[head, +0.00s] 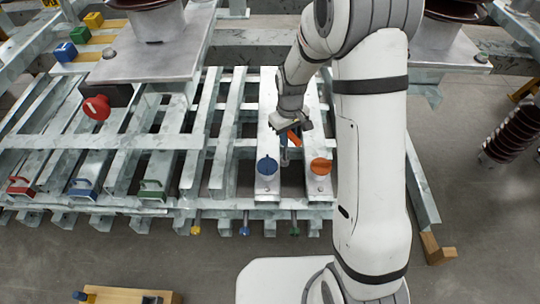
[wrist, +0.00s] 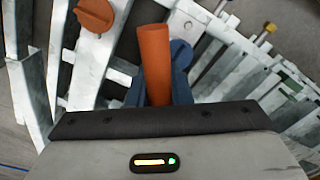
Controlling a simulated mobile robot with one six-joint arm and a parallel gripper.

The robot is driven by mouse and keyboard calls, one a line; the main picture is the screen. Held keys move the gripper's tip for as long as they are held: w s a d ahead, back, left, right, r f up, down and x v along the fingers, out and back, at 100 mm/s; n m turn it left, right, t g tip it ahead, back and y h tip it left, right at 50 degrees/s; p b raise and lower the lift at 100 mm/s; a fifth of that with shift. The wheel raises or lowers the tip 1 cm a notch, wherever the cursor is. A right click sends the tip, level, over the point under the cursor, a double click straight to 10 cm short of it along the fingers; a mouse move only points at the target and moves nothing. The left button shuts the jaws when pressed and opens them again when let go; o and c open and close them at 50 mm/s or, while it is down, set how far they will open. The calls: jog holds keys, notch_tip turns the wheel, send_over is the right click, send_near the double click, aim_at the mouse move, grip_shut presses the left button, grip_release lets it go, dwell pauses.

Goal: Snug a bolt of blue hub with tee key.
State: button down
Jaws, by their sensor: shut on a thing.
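The blue hub (head: 266,167) is a round blue cap on a pale rail, left of the orange hub (head: 320,166). The orange hub also shows at top left in the wrist view (wrist: 95,14). My gripper (head: 290,137) is shut on the orange handle of the tee key (wrist: 153,55). The key's grey shank (head: 284,157) points down between the two hubs, behind the blue one. Blue shapes flank the handle in the wrist view; I cannot tell whether they are fingers or hub. The key's lower tip and its contact are unclear.
Red (head: 19,186), blue (head: 83,188) and green (head: 152,189) handles stand on the frame at left. A red knob (head: 97,107) is above them. Yellow, blue and green pegs hang from the front edge. A wooden board (head: 130,295) lies at bottom left.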

jog(key=s+a+f+n+b, duration=0.3)
jog(key=a+f+n, duration=0.2)
jog(key=f, duration=0.4)
jog(key=shift+a, duration=0.5)
jog(key=shift+s+f+b, duration=0.1)
jog(key=shift+f+b, duration=0.7)
jog(key=shift+f, duration=0.4)
dwell(0.4)
dwell(0.4)
notch_tip(320, 180, up, 7)
jog(key=m+p, duration=0.6)
jog(key=m, duration=0.1)
jog(key=shift+s, duration=0.15)
dwell(0.5)
jog(key=shift+a, duration=0.1)
